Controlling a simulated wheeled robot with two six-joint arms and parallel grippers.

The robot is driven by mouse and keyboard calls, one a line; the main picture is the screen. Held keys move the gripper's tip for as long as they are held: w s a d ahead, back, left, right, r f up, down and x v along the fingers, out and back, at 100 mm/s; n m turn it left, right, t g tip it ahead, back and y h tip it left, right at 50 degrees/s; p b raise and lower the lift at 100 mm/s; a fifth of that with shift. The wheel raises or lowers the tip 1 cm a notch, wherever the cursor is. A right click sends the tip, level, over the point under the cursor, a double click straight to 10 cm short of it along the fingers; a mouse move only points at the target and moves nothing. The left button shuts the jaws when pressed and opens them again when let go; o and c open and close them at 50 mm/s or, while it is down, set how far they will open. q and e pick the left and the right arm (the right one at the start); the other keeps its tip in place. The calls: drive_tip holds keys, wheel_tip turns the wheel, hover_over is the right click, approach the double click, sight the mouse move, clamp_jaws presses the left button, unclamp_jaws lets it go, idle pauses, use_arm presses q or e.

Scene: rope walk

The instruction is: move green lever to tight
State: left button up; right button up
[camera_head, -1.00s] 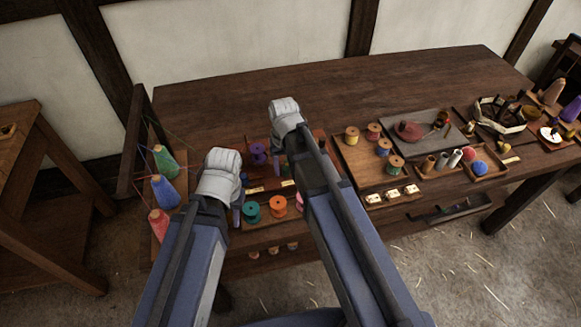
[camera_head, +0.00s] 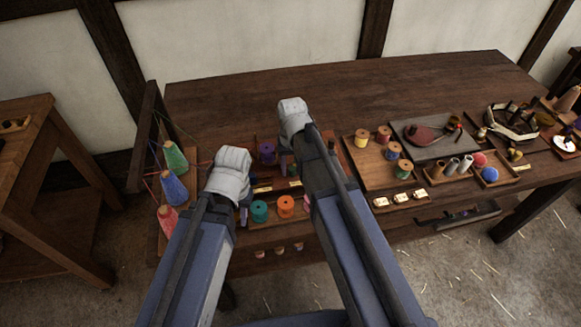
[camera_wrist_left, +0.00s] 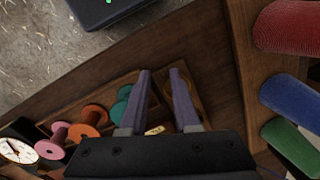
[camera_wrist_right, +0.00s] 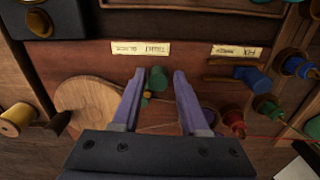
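The green lever (camera_wrist_right: 157,79) shows in the right wrist view as a green knob beside a small brass piece on a reddish-brown board. It lies between the spread fingers of my right gripper (camera_wrist_right: 157,75); I see no clear contact. A pale label (camera_wrist_right: 140,48) above it reads "TIGHT" on its right half; the knob sits below that half. In the head view my right gripper (camera_head: 284,162) hides the lever. My left gripper (camera_wrist_left: 159,72) is open and empty over the spool rack; it also shows in the head view (camera_head: 243,212).
A blue-knobbed piece (camera_wrist_right: 252,77) lies under a second label (camera_wrist_right: 237,51), right of the lever. A round wooden disc (camera_wrist_right: 85,100) is at left. Thread cones (camera_head: 174,188) and an upright frame (camera_head: 143,140) stand at the table's left end. The table's back is clear.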

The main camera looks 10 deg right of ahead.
use_arm(q)
drive_tip(key=shift+r, duration=0.15)
use_arm(e)
drive_tip(key=shift+r, duration=0.15)
wheel_tip(320, 180, up, 7)
drive_tip(key=p, duration=0.7)
use_arm(q)
wheel_tip(320, 180, up, 7)
use_arm(e)
drive_tip(key=shift+s, duration=0.1)
drive_tip(key=s+a+n+h, duration=0.1)
drive_tip(key=s+a+n, duration=0.3)
drive_tip(key=s, duration=1)
drive_tip(key=shift+a, duration=0.7)
use_arm(q)
drive_tip(key=shift+o, duration=0.3)
